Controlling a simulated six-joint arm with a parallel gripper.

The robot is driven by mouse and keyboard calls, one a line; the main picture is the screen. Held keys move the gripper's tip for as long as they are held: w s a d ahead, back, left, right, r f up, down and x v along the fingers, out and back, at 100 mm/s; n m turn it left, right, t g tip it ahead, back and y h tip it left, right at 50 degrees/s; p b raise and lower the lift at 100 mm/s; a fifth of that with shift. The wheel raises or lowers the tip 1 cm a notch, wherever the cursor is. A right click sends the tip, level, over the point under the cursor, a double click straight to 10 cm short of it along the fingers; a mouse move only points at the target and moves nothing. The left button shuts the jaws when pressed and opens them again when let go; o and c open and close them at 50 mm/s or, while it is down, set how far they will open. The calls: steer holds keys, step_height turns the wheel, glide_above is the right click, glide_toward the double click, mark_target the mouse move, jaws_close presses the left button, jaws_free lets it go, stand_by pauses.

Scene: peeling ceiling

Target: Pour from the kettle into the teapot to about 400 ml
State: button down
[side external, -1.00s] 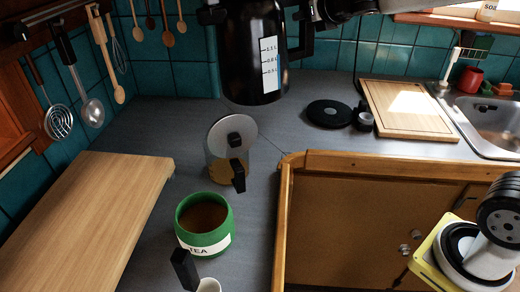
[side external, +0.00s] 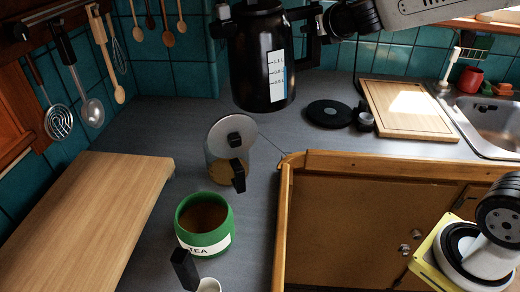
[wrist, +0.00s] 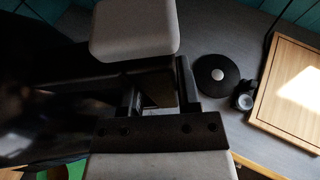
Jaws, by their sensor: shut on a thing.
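The black kettle (side external: 252,60) hangs above the counter in the side external view, roughly upright, with a white level scale and a blue strip on its side. My gripper (side external: 318,22) is shut on its handle at the right. In the wrist view my gripper (wrist: 160,92) covers much of the picture, and the dark kettle (wrist: 40,95) fills the left. The glass teapot (side external: 216,168) stands on the counter below and left of the kettle, apart from it. It has a raised silver lid, a black handle and amber contents low inside. I see no stream.
A green pot marked TEA (side external: 203,232) stands in front of the teapot. A wooden board (side external: 95,205) lies left. The round black base (side external: 328,114) and a cutting board (side external: 408,110) lie behind right, near the sink (side external: 490,115). Utensils hang along the wall.

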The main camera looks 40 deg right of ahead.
mark_target(316, 42)
steer(key=shift+f, duration=2.05)
steer(key=shift+r+n, duration=0.3)
steer(key=shift+r, duration=0.05)
steer(key=shift+d+r+n+h, duration=0.15)
steer(key=shift+r+n+h, duration=0.35)
steer(key=shift+h, duration=0.1)
steer(key=shift+r, duration=0.2)
steer(key=shift+w+a+r+n+h, duration=0.1)
steer(key=shift+a+r+n+h, duration=0.15)
steer(key=shift+r+n, duration=0.35)
steer(key=shift+a+r+n+h, duration=0.15)
steer(key=shift+r+n+h, duration=0.25)
steer(key=shift+r, duration=0.35)
stand_by(1.6)
steer(key=shift+w+a+r+n+h, duration=0.15)
steer(key=shift+a+r+n+h, duration=0.1)
steer(key=shift+a+r+n, duration=0.35)
stand_by(1.3)
